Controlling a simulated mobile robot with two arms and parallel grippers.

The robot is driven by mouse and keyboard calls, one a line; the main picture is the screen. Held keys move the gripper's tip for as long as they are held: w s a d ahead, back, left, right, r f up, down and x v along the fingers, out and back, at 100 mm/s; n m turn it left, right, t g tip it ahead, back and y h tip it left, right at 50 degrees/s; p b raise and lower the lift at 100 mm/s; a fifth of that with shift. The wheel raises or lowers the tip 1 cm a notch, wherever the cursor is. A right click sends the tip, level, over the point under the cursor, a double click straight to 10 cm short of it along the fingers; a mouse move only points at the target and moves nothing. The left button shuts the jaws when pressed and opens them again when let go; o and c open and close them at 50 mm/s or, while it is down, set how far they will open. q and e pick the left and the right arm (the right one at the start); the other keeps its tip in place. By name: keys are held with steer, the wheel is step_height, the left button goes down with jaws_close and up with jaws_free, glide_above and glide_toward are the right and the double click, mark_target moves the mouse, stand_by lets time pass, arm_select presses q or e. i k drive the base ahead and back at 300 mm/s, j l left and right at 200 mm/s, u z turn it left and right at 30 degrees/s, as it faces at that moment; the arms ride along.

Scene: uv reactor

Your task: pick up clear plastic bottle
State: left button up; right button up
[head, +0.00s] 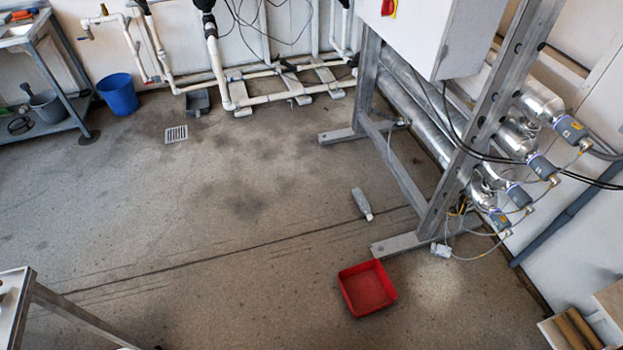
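A greyish, see-through-looking bottle with a pale cap (361,201) lies on its side on the concrete floor, right of the middle in the head view. It is beside the metal frame's foot and just above the red tray. Its cap end points down and slightly right. Neither of my grippers shows in the head view.
An open red tray (367,288) sits on the floor below the bottle. A metal frame (402,180) with steel cylinders and cables stands right. A blue bucket (118,95), a floor drain (176,134) and white pipes (262,88) are farther back. The left-centre floor is clear.

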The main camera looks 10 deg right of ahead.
mark_target(362, 202)
steer(key=i+j+u, duration=0.2)
steer(key=i, duration=1.55)
steer(key=k+l, duration=0.05)
steer(key=l, duration=0.05)
